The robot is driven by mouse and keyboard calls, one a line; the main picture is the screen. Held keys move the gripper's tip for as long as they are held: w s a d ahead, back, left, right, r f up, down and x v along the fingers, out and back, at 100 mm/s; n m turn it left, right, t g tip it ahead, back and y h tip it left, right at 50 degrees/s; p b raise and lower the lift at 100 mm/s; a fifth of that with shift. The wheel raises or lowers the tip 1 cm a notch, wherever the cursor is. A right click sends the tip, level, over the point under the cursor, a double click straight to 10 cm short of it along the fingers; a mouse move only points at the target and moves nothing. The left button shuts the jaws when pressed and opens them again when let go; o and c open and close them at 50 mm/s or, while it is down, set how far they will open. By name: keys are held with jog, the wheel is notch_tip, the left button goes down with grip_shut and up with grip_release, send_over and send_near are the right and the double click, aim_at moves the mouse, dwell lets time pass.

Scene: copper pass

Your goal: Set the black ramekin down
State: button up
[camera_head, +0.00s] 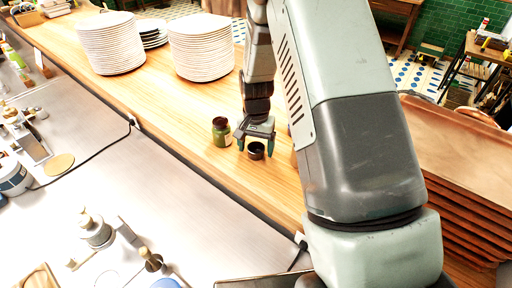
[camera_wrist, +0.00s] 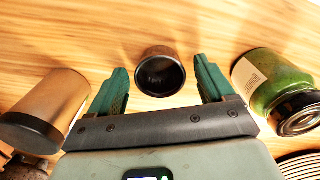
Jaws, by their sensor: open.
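The black ramekin (camera_head: 256,151) stands upright on the wooden counter (camera_head: 190,110). In the wrist view the ramekin (camera_wrist: 161,72) shows its dark open inside and lies a little beyond and between the fingertips. My gripper (camera_head: 257,143) is open above and around it, and in the wrist view the two green fingers of my gripper (camera_wrist: 160,88) are spread with a gap on each side of the ramekin. Nothing is held. Whether the ramekin's base rests fully on the wood is partly hidden in the head view.
A green jar with a dark lid (camera_head: 222,132) stands close to the left of my gripper; in the wrist view it is at the right. Plate stacks (camera_head: 110,45) stand further back. Copper trays (camera_head: 465,180) are stacked at the right.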

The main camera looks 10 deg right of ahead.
notch_tip(320, 180, up, 11)
jog(key=s+d+r+n+t, duration=0.1)
jog(key=s+r, duration=0.4)
jog(key=r, duration=0.3)
jog(key=s+d+r+n+t, duration=0.1)
jog(key=s+r+t, duration=0.1)
jog(key=s+r, duration=0.45)
jog(key=s+d+r+n+t, duration=0.1)
jog(key=s+r, duration=0.2)
jog(key=s, duration=0.5)
jog(key=s+d+r+n+t, duration=0.1)
jog(key=s+r, duration=0.3)
jog(key=s, duration=0.4)
jog(key=shift+d+r+n+t, duration=0.2)
jog(key=shift+r+n+t, duration=0.1)
jog(key=shift+n, duration=0.2)
